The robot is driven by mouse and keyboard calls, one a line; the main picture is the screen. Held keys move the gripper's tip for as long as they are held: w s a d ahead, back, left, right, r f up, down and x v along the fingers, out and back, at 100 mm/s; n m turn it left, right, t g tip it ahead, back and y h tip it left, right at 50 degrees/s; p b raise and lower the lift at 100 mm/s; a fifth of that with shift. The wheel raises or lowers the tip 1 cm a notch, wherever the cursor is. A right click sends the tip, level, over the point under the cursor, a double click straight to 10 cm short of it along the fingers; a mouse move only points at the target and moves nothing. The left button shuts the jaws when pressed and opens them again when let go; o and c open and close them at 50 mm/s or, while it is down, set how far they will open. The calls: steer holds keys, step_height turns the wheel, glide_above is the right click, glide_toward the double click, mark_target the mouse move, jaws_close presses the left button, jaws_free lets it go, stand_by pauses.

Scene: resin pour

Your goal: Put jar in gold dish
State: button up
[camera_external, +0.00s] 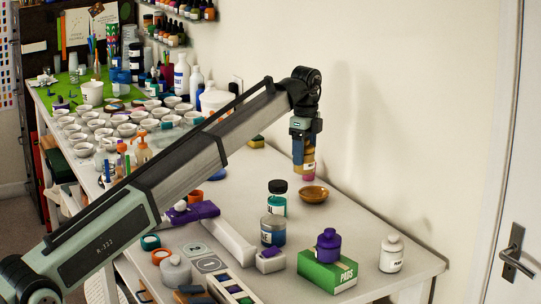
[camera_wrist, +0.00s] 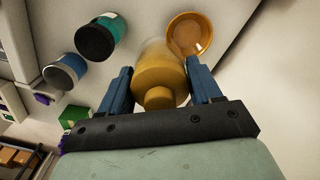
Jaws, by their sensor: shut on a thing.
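The gold dish (camera_external: 313,194) is a small, shallow orange-brown bowl on the white table near the wall. It also shows at the top of the wrist view (camera_wrist: 189,34), beside the held jar. A jar (camera_wrist: 160,77) with a yellow top is held between the blue fingers of my gripper (camera_wrist: 159,78). In the external view my gripper (camera_external: 304,158) points down with the jar (camera_external: 309,173), whose pinkish lower end hangs a little above the dish. The jar is apart from the table. The fingers hide part of its sides.
A teal jar with a black lid (camera_external: 277,198) and a blue jar with a grey lid (camera_external: 273,231) stand left of the dish. A purple bottle (camera_external: 328,246) sits on a green box (camera_external: 327,273). A white bottle (camera_external: 392,254) stands near the right corner. Table right of the dish is clear.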

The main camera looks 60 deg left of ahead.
steer(key=w+a+r+m, duration=0.1)
steer(key=w+a, duration=0.1)
steer(key=w, duration=0.3)
steer(key=shift+m, duration=0.4)
steer(key=shift+s+f, duration=0.1)
steer(key=shift+f, duration=4.85)
steer(key=shift+f, duration=0.35)
steer(key=o, duration=1.3)
steer(key=shift+d+f, duration=0.1)
step_height(320, 180, up, 13)
